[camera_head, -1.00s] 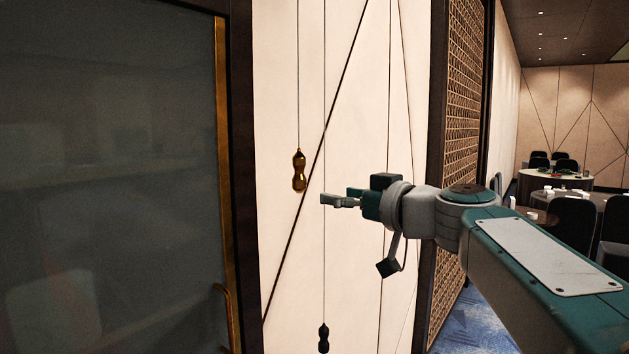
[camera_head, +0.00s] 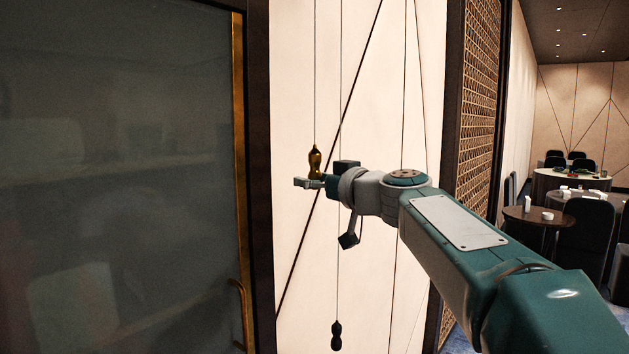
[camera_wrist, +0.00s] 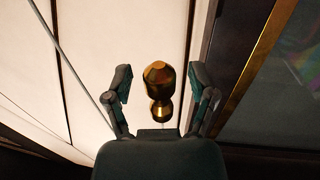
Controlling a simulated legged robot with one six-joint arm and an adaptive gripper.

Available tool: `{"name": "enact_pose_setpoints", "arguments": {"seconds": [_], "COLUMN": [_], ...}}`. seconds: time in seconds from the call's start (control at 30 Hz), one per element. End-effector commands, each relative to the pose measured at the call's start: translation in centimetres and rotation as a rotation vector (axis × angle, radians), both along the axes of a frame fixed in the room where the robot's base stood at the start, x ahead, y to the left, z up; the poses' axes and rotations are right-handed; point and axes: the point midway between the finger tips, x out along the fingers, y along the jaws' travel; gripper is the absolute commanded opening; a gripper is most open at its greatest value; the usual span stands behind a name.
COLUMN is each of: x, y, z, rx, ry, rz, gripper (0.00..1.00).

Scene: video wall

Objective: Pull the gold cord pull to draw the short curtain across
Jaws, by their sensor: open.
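The gold cord pull (camera_head: 315,161) hangs on a thin cord in front of the pale panelled wall. In the wrist view the gold cord pull (camera_wrist: 158,88) sits between the two spread fingers of my gripper (camera_wrist: 160,85), with a gap on each side. In the head view my gripper (camera_head: 309,183) points left at the pull's lower end and hides part of it. The gripper is open and holds nothing. The short curtain cannot be made out in these frames.
A second, dark cord pull (camera_head: 336,335) hangs lower on its own cord, just right of the gold one. A dark-framed glass door (camera_head: 130,180) with a brass handle (camera_head: 240,310) stands at left. A lattice screen (camera_head: 480,110) and tables with chairs are at right.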

Motion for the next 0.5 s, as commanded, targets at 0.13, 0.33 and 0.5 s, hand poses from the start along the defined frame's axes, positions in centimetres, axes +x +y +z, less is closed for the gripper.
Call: {"name": "enact_pose_setpoints", "arguments": {"seconds": [0.13, 0.33, 0.5], "x": [-0.01, -0.09, -0.07], "y": [-0.01, -0.08, -0.12], "z": [0.0, 0.03, 0.02], "rx": [0.0, 0.001, 0.001], "ry": [0.0, 0.0, 0.0], "rz": [0.0, 0.0, 0.0], "gripper": [0.72, 0.0, 0.0]}}
